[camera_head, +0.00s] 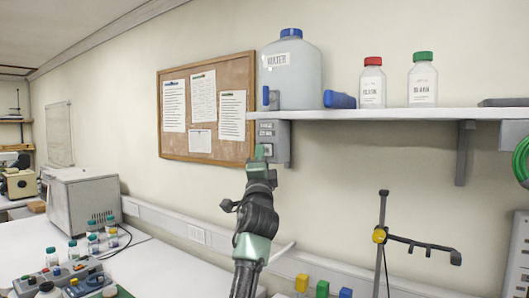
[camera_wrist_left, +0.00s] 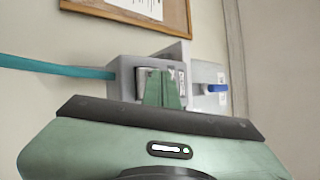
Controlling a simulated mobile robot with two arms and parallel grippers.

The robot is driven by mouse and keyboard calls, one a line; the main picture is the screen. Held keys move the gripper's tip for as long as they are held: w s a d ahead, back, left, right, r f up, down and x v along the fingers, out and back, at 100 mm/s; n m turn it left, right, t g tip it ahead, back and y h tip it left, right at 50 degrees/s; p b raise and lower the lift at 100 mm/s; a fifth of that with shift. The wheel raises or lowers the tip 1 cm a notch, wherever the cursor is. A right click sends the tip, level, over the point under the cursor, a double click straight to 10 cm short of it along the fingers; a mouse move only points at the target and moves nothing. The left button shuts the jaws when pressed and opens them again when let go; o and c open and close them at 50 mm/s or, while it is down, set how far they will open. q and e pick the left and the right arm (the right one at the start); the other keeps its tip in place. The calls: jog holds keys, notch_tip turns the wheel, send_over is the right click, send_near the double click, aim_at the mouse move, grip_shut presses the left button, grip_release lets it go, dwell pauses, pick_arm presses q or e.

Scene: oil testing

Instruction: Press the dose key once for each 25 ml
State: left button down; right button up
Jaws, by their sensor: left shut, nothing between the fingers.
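A grey dosing box (camera_head: 279,146) with a small dark label hangs on the wall below the left end of the shelf. The label is too small to read surely. A large clear water container (camera_head: 292,78) with a blue cap stands on the shelf above it. My left gripper (camera_head: 261,152) is shut and empty, pointing up, with its tips in front of the box's left part. In the left wrist view the shut green fingers (camera_wrist_left: 162,90) overlap the front of the grey box (camera_wrist_left: 126,77) and hide part of it. I cannot tell whether they touch a key. My right gripper is out of view.
The shelf (camera_head: 400,114) carries a blue item (camera_head: 339,100), a red-capped bottle (camera_head: 372,84) and a green-capped bottle (camera_head: 423,80). A corkboard (camera_head: 207,105) hangs left of the box. A dark stand (camera_head: 381,238) rises at the lower right.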

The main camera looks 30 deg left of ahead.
pick_arm(q)
jog(key=shift+w, duration=0.35)
dwell(0.6)
jog(key=shift+s+p, duration=0.4)
jog(key=shift+s, duration=0.55)
jog(key=s+p, duration=0.1)
jog(key=s, duration=0.1)
jog(key=s+p, duration=0.1)
jog(key=s, duration=0.2)
jog(key=shift+a, duration=0.2)
jog(key=shift+w+f, duration=0.1)
dwell(0.4)
